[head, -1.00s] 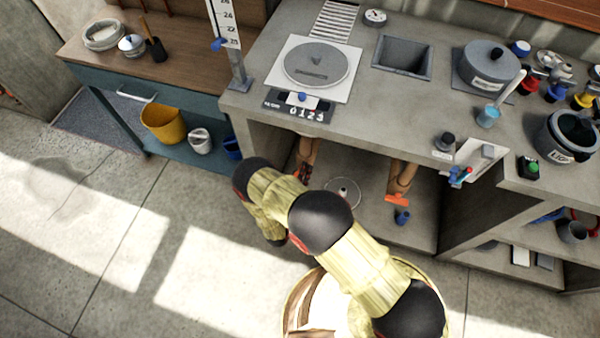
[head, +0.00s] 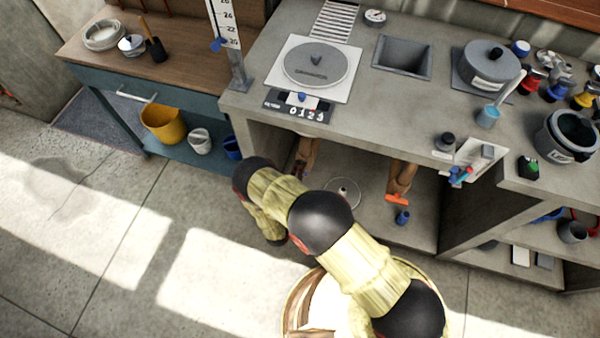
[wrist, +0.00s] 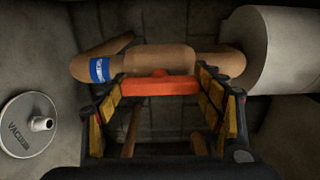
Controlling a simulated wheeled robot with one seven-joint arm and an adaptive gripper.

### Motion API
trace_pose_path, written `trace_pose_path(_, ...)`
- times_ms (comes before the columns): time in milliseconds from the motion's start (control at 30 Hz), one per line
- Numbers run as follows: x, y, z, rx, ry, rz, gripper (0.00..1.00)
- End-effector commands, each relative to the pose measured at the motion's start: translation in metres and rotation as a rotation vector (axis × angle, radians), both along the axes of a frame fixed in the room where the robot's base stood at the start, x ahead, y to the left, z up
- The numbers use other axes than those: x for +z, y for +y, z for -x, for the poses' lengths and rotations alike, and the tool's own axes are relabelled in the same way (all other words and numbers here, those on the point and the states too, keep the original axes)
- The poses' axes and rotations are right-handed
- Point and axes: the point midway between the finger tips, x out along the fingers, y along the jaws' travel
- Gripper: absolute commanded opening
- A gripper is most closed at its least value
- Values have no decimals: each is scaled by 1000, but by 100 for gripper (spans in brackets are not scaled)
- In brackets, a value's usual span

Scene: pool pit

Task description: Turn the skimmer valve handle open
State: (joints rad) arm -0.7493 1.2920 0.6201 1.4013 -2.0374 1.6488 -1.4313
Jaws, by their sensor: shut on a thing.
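In the wrist view an orange-red valve handle (wrist: 160,87) lies across a brown pipe (wrist: 150,62) that carries a blue label. My gripper (wrist: 164,97) has its yellow-padded fingers at the two ends of this handle and is shut on it. The label's writing is too small to read. In the head view my arm hides the gripper at the left brown pipe (head: 307,152) under the counter. Another orange handle (head: 397,198) sits on the right brown pipe (head: 402,178), clear of my arm.
A round plate marked VACUUM (wrist: 30,125) lies at the left in the wrist view, and a large pale cylinder (wrist: 275,50) stands close at the right. The counter (head: 300,150) overhangs the pipes.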

Motion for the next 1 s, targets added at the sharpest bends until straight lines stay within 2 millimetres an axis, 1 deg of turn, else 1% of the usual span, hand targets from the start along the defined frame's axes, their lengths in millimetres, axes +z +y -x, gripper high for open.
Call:
trace_pose_path(333,0,1,0,3,2,2,42)
trace_pose_path(367,0,1,0,3,2,2,69)
trace_pose_path(400,0,1,0,3,2,2,71)
trace_pose_path(667,0,1,0,1,0,1,86)
trace_pose_path(1000,0,1,1,1,1,2,86)
